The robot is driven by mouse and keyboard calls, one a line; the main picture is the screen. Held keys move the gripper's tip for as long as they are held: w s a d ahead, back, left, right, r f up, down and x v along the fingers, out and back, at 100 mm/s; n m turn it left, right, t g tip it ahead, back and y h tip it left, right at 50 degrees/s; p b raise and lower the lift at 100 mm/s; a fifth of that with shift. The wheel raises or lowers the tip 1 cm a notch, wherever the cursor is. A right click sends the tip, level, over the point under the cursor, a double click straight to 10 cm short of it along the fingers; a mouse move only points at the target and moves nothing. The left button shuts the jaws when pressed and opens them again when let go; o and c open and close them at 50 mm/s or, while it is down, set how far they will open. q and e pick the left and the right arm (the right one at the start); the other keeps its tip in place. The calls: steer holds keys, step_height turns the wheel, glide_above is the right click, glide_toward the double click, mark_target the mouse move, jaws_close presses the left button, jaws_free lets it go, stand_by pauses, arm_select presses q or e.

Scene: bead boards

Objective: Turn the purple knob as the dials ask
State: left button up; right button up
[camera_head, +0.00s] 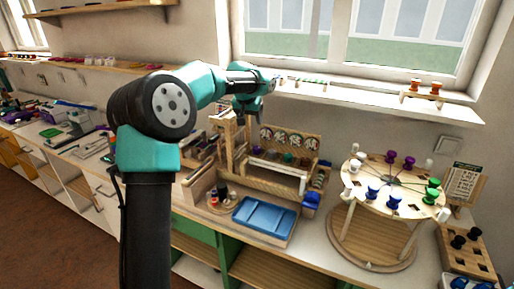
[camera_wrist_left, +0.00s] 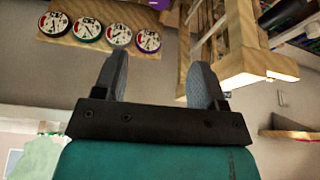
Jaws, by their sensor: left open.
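A wooden panel in the head view carries a row of several round dials (camera_head: 281,137) at the back of a wooden stand. My left gripper (camera_head: 246,113) is in front of the stand's left part, above the bench and apart from the knobs. In the left wrist view the dials (camera_wrist_left: 119,36) show at top left, one with a purple rim (camera_wrist_left: 148,40). The gripper's fingers (camera_wrist_left: 160,72) are apart with nothing between them. My right gripper is out of view.
A blue tray (camera_head: 262,216) lies in front of the stand. A round pegboard (camera_head: 372,208) with coloured spools stands to the right, beside a wooden block with black pegs (camera_head: 480,262). A wooden post (camera_head: 228,140) rises close by my left gripper. A shelf (camera_head: 370,97) runs below the window.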

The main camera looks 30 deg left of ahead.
mark_target(257, 147)
arm_select(q)
steer(key=shift+f, duration=0.1)
steer(key=x, duration=1.7)
steer(key=shift+f, duration=0.25)
steer(key=c, duration=0.9)
